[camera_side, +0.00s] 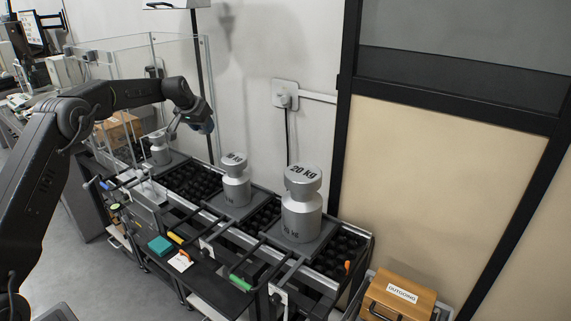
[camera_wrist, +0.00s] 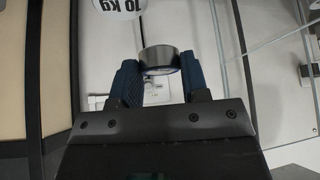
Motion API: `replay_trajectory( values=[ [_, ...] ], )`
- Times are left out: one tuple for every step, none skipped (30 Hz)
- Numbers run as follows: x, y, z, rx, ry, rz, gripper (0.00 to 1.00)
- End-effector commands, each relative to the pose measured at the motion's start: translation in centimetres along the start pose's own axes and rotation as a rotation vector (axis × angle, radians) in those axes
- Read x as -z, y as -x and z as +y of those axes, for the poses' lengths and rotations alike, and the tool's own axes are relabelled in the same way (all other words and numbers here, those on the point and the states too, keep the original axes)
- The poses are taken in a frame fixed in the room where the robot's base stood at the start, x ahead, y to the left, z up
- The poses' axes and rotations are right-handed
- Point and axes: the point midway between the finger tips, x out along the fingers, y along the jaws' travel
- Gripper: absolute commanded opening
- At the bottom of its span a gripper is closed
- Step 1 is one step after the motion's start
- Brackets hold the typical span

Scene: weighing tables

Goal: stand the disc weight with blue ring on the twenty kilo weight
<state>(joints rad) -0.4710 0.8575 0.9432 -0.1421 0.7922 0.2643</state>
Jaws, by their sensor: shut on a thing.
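My gripper (camera_side: 204,125) hangs in the air in the side view, behind and left of the ten kilo weight (camera_side: 236,188) and well away from the twenty kilo weight (camera_side: 301,218). In the wrist view my gripper (camera_wrist: 160,72) has its blue fingers shut on the disc weight (camera_wrist: 158,56), a short silver disc with a darker face. I cannot clearly make out its blue ring or the disc itself in the side view. The twenty kilo weight stands upright on its grey platform, with nothing on its labelled top. The top of the ten kilo weight (camera_wrist: 115,8) shows in the wrist view.
A smaller silver weight (camera_side: 160,150) stands farther back, near the clear panels. Black balls fill the trays between the platforms. A wooden OUTGOING box (camera_side: 398,296) stands at the front right. A wall socket (camera_side: 285,94) with a cable is behind the weights.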

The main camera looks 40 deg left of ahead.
Motion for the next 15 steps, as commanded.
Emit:
replay_trajectory(
  values=[
    [0.3, 0.5, 2.4, -0.034, -0.053, -0.001, 0.12],
    [0.4, 0.7, 3.7, -0.055, -0.087, -0.002, 0.12],
    [0.5, 1.1, 5.5, -0.086, -0.134, -0.004, 0.12],
    [0.5, 1.4, 7.0, -0.109, -0.172, -0.005, 0.12],
    [0.5, 1.7, 8.3, -0.132, -0.208, -0.005, 0.12],
    [0.5, 2.1, 10.1, -0.163, -0.256, -0.005, 0.12],
    [0.4, 2.5, 11.5, -0.185, -0.292, -0.005, 0.12],
    [0.3, 2.8, 12.7, -0.207, -0.325, -0.004, 0.12],
    [0.3, 3.3, 14.3, -0.234, -0.369, -0.001, 0.12],
    [0.2, 3.6, 15.3, -0.254, -0.397, 0.001, 0.12],
    [0.1, 3.9, 16.3, -0.272, -0.425, 0.002, 0.12],
    [0.0, 4.3, 17.5, -0.294, -0.458, 0.004, 0.12],
    [-0.1, 4.6, 18.3, -0.308, -0.48, 0.006, 0.12],
    [-0.2, 4.8, 18.9, -0.32, -0.5, 0.008, 0.12],
    [-0.3, 5.0, 19.7, -0.335, -0.521, 0.011, 0.12]
  ],
)
